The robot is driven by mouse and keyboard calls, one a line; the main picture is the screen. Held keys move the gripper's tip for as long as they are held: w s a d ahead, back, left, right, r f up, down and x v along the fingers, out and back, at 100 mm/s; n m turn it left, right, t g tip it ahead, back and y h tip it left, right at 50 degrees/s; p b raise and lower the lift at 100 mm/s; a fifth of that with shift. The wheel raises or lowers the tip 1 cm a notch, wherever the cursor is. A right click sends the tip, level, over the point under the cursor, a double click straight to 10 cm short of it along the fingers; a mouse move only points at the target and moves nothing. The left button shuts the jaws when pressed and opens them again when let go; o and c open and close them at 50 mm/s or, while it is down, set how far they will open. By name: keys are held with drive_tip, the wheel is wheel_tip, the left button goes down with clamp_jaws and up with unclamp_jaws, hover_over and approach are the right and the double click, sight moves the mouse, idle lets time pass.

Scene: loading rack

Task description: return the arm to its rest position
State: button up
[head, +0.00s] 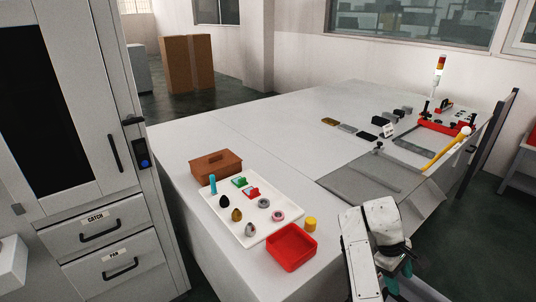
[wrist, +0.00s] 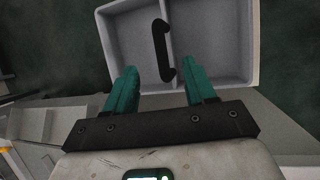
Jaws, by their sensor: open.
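My gripper (wrist: 160,70) shows in the wrist view with its two teal fingers spread apart. It is open, with nothing gripped between the fingers. Beyond the fingertips is a light grey bin (wrist: 215,20) with two compartments and a black curved handle-like piece (wrist: 161,50) along its divider. I cannot tell the distance between the fingers and the bin. In the head view my white arm is at the lower right, beside the front edge of the long table (head: 270,130). Only a bit of teal shows there, and the fingertips are hidden or out of frame.
A white tray (head: 262,236) with several small items, a brown box (head: 216,164), a red bin (head: 291,246) and a yellow cylinder (head: 310,224) are on the table left of my arm. A grey cabinet (head: 100,215) stands left. The table's middle is clear.

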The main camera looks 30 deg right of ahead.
drive_tip(key=s+a+f+t+b, duration=0.1)
drive_tip(key=s+a+f+t, duration=0.1)
drive_tip(key=a, duration=0.6)
drive_tip(key=s+a+f+t+y+b, duration=0.1)
drive_tip(key=s+a+f, duration=0.3)
drive_tip(key=a, duration=0.5)
drive_tip(key=s+a+f+m+t+y+b, duration=0.1)
drive_tip(key=s+a, duration=0.3)
drive_tip(key=a, duration=0.5)
drive_tip(key=shift+s+a+f+t, duration=0.15)
drive_tip(key=shift+s+f+t, duration=0.15)
drive_tip(key=shift+f+t, duration=0.55)
